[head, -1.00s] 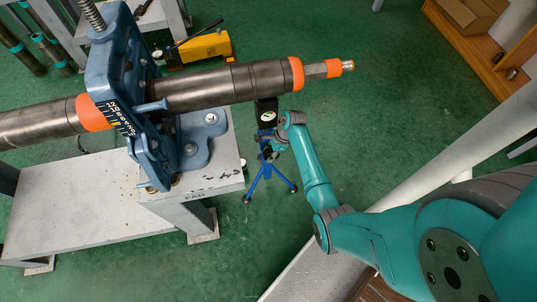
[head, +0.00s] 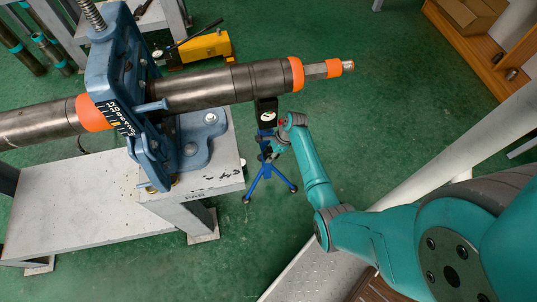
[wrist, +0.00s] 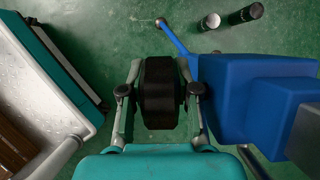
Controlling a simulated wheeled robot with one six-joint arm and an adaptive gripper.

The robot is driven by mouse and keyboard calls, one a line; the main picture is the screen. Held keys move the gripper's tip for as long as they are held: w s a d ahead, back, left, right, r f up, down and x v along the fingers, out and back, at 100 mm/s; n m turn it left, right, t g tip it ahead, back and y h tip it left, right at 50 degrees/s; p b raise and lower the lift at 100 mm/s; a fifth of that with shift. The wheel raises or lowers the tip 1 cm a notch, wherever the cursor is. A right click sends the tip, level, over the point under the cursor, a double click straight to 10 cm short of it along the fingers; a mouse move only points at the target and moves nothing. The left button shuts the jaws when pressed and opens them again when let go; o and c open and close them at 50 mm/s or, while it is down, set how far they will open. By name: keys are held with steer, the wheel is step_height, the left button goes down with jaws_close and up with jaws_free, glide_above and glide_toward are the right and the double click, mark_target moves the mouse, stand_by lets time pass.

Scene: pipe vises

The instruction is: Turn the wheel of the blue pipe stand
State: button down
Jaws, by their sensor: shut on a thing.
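The blue pipe stand (head: 266,172) stands on splayed legs on the green floor under the pipe's right part, with a black head at its top. In the wrist view its blue body (wrist: 245,95) is at the right. Its black ribbed wheel (wrist: 160,92) sits between the two fingers of my gripper (wrist: 160,75), which is shut on it with one finger on each side. In the head view my gripper (head: 268,152) is small beside the stand's upper part, and the wheel is hard to make out there.
A dark pipe (head: 215,85) with orange bands runs through a blue vise (head: 125,85) on a grey bench (head: 75,200), above and left of my gripper. A yellow tool (head: 202,47) lies behind.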

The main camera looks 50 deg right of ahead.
steer(key=t+y, duration=0.1)
steer(key=y, duration=0.1)
steer(key=t+y, duration=0.1)
steer(key=y, duration=0.1)
steer(key=shift+d+r+t, duration=0.15)
steer(key=shift+d+t, duration=0.05)
steer(key=shift+t, duration=0.1)
steer(key=shift+s+r+t+y, duration=0.1)
steer(key=shift+r+t+y, duration=0.1)
steer(key=shift+t+y, duration=1.2)
steer(key=shift+y, duration=0.6)
steer(key=c, duration=1.1)
jaws_free()
steer(key=shift+d, duration=0.1)
steer(key=v, duration=1.2)
